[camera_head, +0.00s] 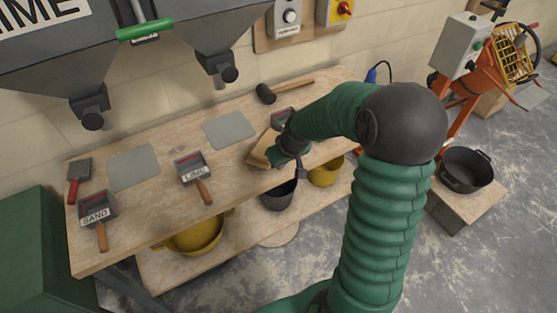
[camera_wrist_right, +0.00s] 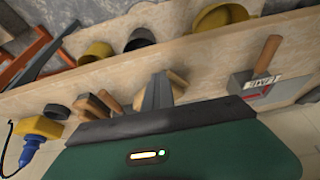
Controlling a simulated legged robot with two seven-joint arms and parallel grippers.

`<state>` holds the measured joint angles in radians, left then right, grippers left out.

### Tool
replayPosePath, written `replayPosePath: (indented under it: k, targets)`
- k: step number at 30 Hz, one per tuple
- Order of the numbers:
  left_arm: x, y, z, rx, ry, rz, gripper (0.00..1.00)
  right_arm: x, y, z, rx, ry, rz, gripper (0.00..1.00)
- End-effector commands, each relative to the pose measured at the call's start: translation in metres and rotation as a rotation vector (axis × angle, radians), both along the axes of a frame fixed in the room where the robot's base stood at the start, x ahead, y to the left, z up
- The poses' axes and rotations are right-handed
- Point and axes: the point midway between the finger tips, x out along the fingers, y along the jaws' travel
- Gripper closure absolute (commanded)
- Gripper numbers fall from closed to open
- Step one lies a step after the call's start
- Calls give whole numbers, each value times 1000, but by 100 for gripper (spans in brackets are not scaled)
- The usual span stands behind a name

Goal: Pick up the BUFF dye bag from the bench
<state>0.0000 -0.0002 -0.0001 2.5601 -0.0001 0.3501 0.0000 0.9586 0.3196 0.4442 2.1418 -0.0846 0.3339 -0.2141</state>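A tan bag-like object (camera_head: 260,150) lies on the bench (camera_head: 240,185), close to its front edge. No lettering on it can be read, so I cannot confirm that it is the BUFF dye bag. My right gripper (camera_head: 283,157) is at its right side, partly hiding it. In the right wrist view the grey fingers (camera_wrist_right: 158,92) show close together, with a tan shape (camera_wrist_right: 178,82) behind them. I cannot tell whether they touch or grip it. My left gripper is not in view.
The LIME scoop (camera_head: 192,172) and SAND scoop (camera_head: 98,212) lie left on the bench. A mallet (camera_head: 266,94) lies at the back. Yellow tubs (camera_head: 195,238) and a dark bucket (camera_head: 279,196) stand on the lower shelf. Hopper spouts hang over the bench.

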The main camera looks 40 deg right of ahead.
Motion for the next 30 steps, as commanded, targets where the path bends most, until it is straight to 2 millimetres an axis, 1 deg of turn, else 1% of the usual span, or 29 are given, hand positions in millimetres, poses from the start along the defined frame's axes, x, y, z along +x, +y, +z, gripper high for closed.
replayPosePath:
  k: [4,5,21,23,30]
  targets:
    - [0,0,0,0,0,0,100,0,-2,0,1,-1,-1,100]
    - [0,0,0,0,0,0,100,0,-2,0,1,-1,-1,98]
    - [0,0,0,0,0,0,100,1,-1,1,-1,-3,0,27]
    - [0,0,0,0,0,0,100,1,-1,1,-1,-3,0,20]
    - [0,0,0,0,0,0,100,1,-2,1,0,-3,-1,20]
